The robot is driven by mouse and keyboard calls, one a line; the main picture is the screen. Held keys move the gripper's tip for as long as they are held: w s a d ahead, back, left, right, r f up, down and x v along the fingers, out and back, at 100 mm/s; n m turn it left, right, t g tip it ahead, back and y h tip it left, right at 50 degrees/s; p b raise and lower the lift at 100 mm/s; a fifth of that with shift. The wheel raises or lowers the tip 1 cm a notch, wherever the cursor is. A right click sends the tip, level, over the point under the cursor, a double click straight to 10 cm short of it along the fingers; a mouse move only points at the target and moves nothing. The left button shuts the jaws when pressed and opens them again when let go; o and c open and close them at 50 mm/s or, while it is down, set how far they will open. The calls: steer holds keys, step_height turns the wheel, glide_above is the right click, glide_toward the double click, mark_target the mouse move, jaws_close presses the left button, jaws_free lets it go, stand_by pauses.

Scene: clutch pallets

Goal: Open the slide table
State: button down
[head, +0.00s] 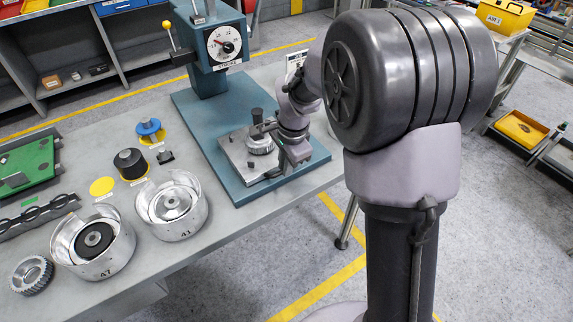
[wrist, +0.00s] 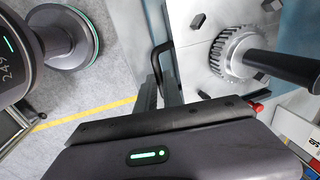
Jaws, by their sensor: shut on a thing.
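The slide table (head: 236,158) is a grey metal plate on the teal base (head: 205,125) of a press. It also shows in the wrist view (wrist: 195,20). A toothed gear (head: 260,146) sits on it, and in the wrist view a black cylinder (wrist: 285,67) rises from the gear (wrist: 228,52). A black bar handle (wrist: 155,60) is at the plate's edge. My gripper (wrist: 168,88) is shut on this handle, its fingers at the handle's near end. In the head view my gripper (head: 294,158) is beside the plate's right edge, and the handle is mostly hidden.
The press column (head: 212,50) with a dial and a yellow-knobbed lever stands behind the slide table. Two metal housings (head: 172,230) (head: 70,260), a black cylindrical part (head: 130,163) and a green tray (head: 28,168) are on the workbench to the left. Open floor lies right of the bench.

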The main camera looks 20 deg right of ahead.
steer(key=shift+w, duration=0.15)
steer(key=c, duration=1.5)
jaws_free()
steer(key=s+r+p, duration=0.1)
steer(key=r+p, duration=0.1)
steer(key=r, duration=0.3)
steer(key=s+r+p, duration=0.1)
steer(key=r+p, duration=0.1)
steer(key=r, duration=0.4)
steer(key=s+d+r+p, duration=0.1)
steer(key=r+p, duration=0.1)
steer(key=r, duration=0.4)
steer(key=shift+r+p, duration=0.1)
steer(key=shift+p, duration=0.2)
steer(key=s+a+n+t+b, duration=0.1)
steer(key=s+n, duration=0.2)
steer(key=s, duration=0.4)
steer(key=s+a+r+n+t+y+b, duration=0.1)
steer(key=s+a+n, duration=0.1)
steer(key=s, duration=0.6)
steer(key=s+a+n+t+b, duration=0.1)
steer(key=s+n, duration=0.4)
steer(key=s, duration=0.2)
steer(key=shift+s+a+r+t, duration=0.15)
steer(key=shift+a+r+t, duration=0.2)
steer(key=shift+t, duration=0.05)
